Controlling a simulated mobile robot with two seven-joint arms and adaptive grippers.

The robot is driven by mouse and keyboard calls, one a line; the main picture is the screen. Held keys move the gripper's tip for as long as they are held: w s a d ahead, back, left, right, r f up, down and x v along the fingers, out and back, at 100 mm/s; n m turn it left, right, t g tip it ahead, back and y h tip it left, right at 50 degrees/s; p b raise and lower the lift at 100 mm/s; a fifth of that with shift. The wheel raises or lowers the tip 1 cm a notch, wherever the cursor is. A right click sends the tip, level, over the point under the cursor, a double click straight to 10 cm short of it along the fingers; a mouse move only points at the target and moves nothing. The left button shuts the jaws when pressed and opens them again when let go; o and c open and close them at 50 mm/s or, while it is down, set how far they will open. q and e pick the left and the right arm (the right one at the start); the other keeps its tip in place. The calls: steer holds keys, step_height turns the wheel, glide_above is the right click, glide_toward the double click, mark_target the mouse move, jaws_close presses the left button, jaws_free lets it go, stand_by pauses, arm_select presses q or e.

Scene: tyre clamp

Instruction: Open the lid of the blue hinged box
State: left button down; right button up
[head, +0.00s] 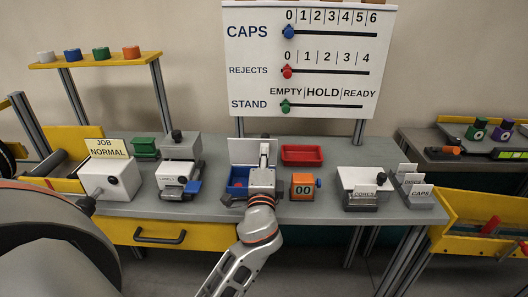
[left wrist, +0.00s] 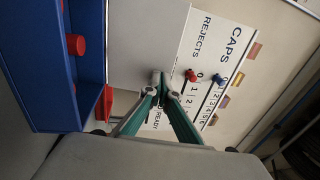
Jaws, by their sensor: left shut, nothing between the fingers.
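The blue hinged box (head: 236,187) sits on the grey bench near the middle. Its pale grey lid (head: 240,152) stands raised at the back of the box, and the blue inside shows. In the left wrist view the box (left wrist: 45,85) is at the left, with a red round piece (left wrist: 76,45) in it, and the lid (left wrist: 147,40) is a plain grey panel. My left gripper (head: 265,148) is over the right part of the box, in front of the lid. Its fingers (left wrist: 165,82) are shut and empty; whether they touch the lid I cannot tell. My right gripper is not in view.
A red tray (head: 302,155) and an orange counter block (head: 304,187) stand right of the box. A device with a blue part (head: 180,180) is to its left. The sign board (head: 305,60) rises behind the bench.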

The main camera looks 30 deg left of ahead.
mark_target(265, 141)
arm_select(q)
steer(key=shift+r, duration=0.1)
steer(key=x, duration=0.1)
steer(key=p+x, duration=0.1)
steer(key=x, duration=0.1)
steer(key=shift+r, duration=0.35)
steer(key=shift+f, duration=0.1)
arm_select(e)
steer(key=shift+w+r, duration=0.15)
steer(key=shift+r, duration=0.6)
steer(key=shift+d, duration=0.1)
